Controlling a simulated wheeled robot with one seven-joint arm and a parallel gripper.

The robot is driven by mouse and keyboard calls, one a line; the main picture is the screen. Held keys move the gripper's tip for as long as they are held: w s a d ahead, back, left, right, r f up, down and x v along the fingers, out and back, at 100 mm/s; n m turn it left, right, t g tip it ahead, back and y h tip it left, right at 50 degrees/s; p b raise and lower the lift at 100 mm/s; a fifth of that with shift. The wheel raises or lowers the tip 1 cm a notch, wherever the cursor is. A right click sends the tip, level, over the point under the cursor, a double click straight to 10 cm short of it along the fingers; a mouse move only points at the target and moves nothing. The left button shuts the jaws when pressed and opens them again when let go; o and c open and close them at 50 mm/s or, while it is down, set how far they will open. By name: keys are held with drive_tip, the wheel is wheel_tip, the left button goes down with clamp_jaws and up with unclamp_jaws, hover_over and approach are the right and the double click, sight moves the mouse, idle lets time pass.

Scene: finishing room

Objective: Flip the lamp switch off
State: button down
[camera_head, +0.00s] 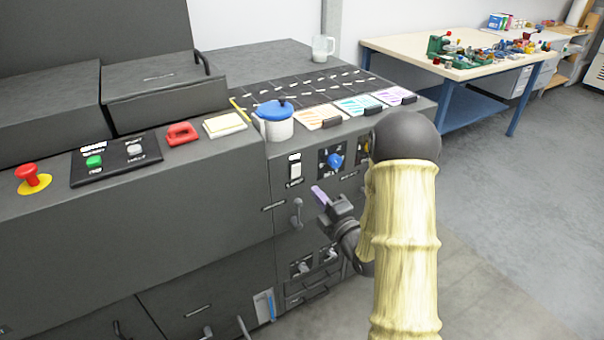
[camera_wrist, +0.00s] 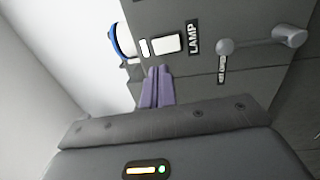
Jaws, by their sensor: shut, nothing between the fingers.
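The lamp switch (camera_head: 295,171) is a white rocker on the front of the dark grey machine, below a small white plate. In the wrist view the white rocker (camera_wrist: 167,44) sits beside the black LAMP label (camera_wrist: 193,39). My gripper (camera_head: 318,194) is in front of the panel, to the right of and below the switch in the head view. Its purple fingers (camera_wrist: 158,72) are shut together and empty. In the wrist view their tips lie just below the rocker; I cannot tell whether they touch the panel. Which way the rocker is tipped is unclear.
A grey lever handle (camera_head: 297,213) sticks out below the switch and shows beside the label in the wrist view (camera_wrist: 226,46). A blue knob (camera_head: 335,160) is to the right. A white pot with a blue lid (camera_head: 273,121) stands on the ledge above.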

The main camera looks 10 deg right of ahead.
sight(296, 168)
drive_tip(key=p+x, duration=0.1)
drive_tip(key=x, duration=0.7)
drive_tip(key=shift+w, duration=0.25)
